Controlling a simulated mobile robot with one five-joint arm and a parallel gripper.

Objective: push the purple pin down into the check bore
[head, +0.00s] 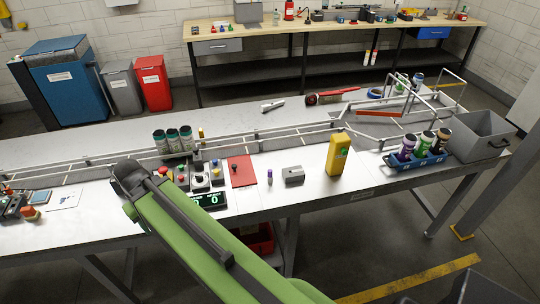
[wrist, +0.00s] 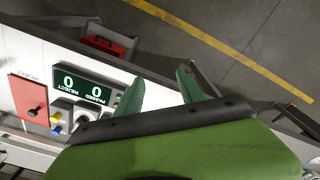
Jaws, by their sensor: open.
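The purple pin (head: 269,177) is small and appears upright on the near part of the white table in the head view, right of the red plate. A small grey block (head: 293,174) with a dark mark on top sits just right of it; I cannot make out whether that mark is the check bore. In the wrist view my gripper (wrist: 158,77) is open, with two green fingers apart and nothing between them. It is over the table's front edge, near the counter display, away from the pin. The pin does not show in the wrist view.
The counter display (head: 209,200), buttons and red plate (head: 243,171) lie left of the pin. A yellow upright device (head: 338,154) stands right of the grey block. Farther right are a blue can rack (head: 432,164) and a grey bin (head: 481,133). A rail runs behind.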

